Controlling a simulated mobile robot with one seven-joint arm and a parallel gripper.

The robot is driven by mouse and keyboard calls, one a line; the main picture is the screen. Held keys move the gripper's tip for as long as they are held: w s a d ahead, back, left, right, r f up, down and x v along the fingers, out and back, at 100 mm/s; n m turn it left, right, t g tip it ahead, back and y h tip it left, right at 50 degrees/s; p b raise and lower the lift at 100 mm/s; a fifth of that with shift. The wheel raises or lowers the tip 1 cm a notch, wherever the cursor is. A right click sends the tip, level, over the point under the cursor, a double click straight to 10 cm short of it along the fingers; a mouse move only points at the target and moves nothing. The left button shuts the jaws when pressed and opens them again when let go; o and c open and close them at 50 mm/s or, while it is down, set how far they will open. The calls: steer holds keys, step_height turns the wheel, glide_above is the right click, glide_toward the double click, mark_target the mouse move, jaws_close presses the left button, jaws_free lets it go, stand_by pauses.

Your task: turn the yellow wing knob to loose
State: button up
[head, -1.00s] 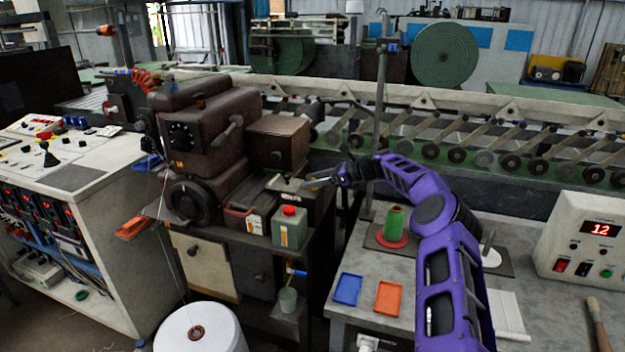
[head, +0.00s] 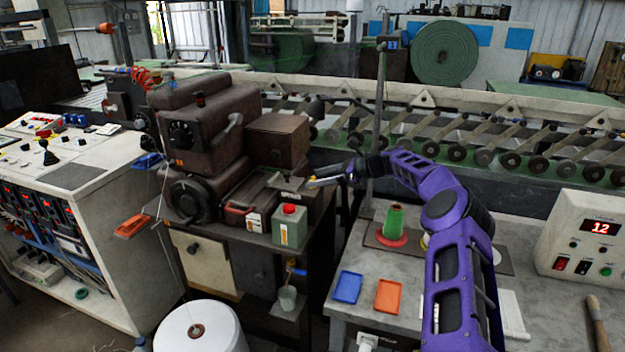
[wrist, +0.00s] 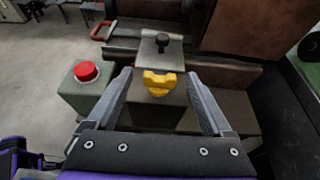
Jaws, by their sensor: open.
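The yellow wing knob (wrist: 160,84) shows in the wrist view on the front of a small grey block (wrist: 150,112), with its wings lying about crosswise in the picture. My gripper (wrist: 159,75) is open, with one finger to the left and one to the right of the knob. A gap shows on both sides, and nothing is held. In the head view my gripper (head: 314,182) is over the right end of the brown machine's bench; the knob is too small there to make out surely.
A green can with a red cap (head: 290,228) stands close by; its red cap (wrist: 86,71) is left of my fingers in the wrist view. A brown box (head: 278,140) rises behind. A grey table (head: 450,270) with blue and orange trays lies to the right.

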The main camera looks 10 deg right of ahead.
steer(key=v, duration=1.5)
steer(key=shift+s+f, duration=0.1)
